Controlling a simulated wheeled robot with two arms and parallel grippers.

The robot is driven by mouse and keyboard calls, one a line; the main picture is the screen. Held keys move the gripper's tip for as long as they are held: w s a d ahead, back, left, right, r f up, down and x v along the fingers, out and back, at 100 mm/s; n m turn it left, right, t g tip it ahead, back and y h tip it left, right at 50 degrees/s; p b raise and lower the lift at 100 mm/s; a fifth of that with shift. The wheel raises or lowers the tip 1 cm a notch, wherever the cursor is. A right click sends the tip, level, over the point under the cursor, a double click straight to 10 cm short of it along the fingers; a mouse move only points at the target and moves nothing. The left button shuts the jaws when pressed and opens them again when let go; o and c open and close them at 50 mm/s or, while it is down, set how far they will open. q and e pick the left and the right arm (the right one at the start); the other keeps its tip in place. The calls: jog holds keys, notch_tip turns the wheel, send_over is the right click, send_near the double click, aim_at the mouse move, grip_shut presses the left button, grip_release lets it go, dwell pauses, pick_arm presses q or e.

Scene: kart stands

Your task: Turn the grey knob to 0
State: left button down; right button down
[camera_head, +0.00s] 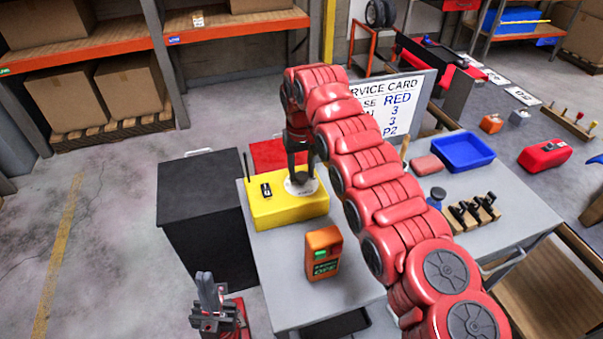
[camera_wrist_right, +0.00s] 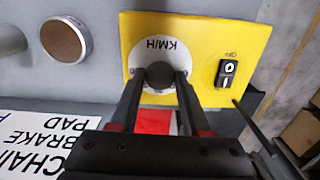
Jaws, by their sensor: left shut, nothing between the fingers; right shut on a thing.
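The yellow box (camera_head: 265,212) stands on the grey cart top with a white dial (camera_head: 311,186) on its upper face. In the right wrist view the dial (camera_wrist_right: 160,50) reads KM/H, upside down; its numbers cannot be read. My right gripper (camera_wrist_right: 160,82) is shut on the knob, one finger on each side. In the head view my right gripper (camera_head: 299,180) points down onto the dial and hides the knob. My left gripper (camera_head: 208,290) is shut and empty, low beside the cart.
A black rocker switch (camera_wrist_right: 228,72) and a thin antenna are on the box. An orange meter (camera_head: 323,252) stands in front of it. A service card (camera_head: 385,100), blue tray (camera_head: 463,152) and lever block (camera_head: 473,210) are to the right. A black cabinet (camera_head: 207,215) stands left.

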dwell(0.3)
jog(key=shift+c, duration=1.8)
grip_release()
jog(key=shift+r, duration=0.1)
